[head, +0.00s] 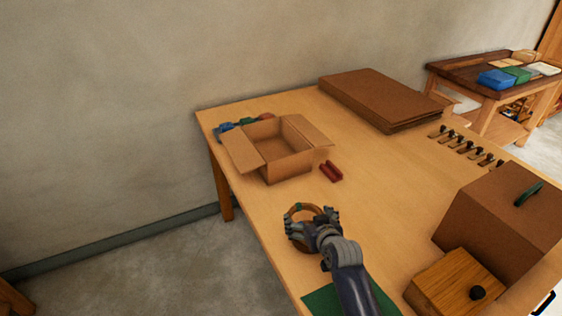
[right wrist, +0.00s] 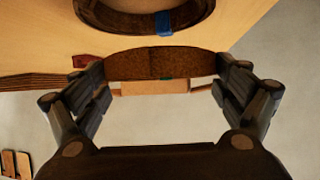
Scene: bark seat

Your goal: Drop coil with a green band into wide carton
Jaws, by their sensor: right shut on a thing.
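The wide carton (head: 262,172) stands open on the far left part of the table, its flaps folded out. My right gripper (head: 312,222) is nearer than the carton, close to the table's left edge. It is shut on a brown coil (head: 288,212), which also shows between the fingers in the right wrist view (right wrist: 150,64). A small bit of green shows at that coil's edge there. Another coil, with a blue band (right wrist: 165,20), lies on the table in the right wrist view. The carton's inside looks empty from here. My left gripper is out of view.
Two dark red rolls (head: 331,171) lie right of the carton, and blue items (head: 228,127) lie behind it. A flat brown stack (head: 380,98) is at the back. A brown box with a green handle (head: 500,220) and a wooden box (head: 450,285) stand at the right. The table's middle is clear.

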